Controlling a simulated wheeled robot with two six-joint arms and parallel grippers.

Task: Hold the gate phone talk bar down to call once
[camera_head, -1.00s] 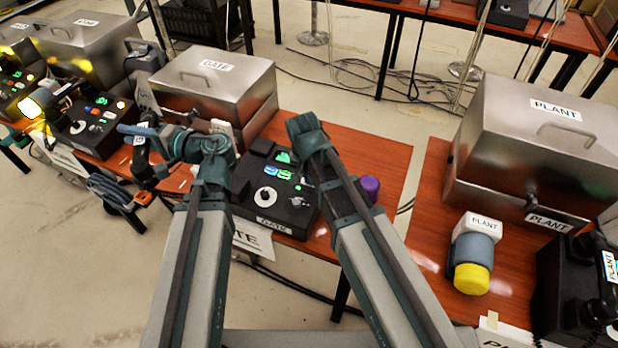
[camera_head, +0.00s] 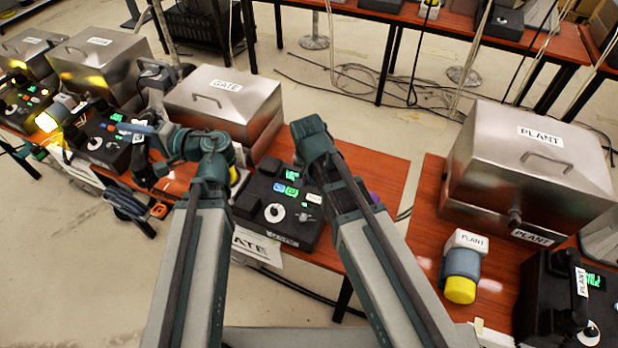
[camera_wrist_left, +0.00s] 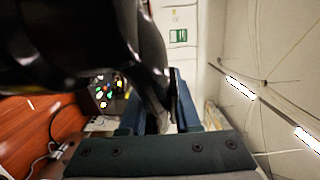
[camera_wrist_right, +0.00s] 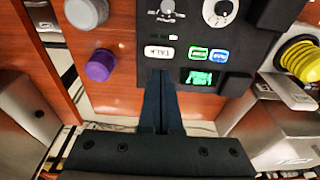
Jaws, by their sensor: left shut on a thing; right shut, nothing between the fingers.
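The gate phone (camera_head: 262,218) is a black desk unit with a dial, lit green and blue keys and a green screen. Its white bar marked TALK (camera_wrist_right: 158,52) shows near the middle of the right wrist view, and also in the head view (camera_head: 314,198). My right gripper (camera_wrist_right: 161,72) is shut and empty; its tips appear just below the TALK bar, and I cannot tell whether they touch. In the head view my right arm hides those tips. My left gripper (camera_wrist_left: 158,112) is shut on a black object (camera_wrist_left: 85,45), apparently a handset, held left of the phone.
A steel box marked GATE (camera_head: 225,105) stands behind the phone. A purple cap (camera_wrist_right: 100,65) and a grey knob (camera_wrist_right: 87,12) are beside it. Another phone (camera_head: 105,140) is to the left. A steel PLANT box (camera_head: 540,140) and yellow-capped item (camera_head: 460,289) stand on the right table.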

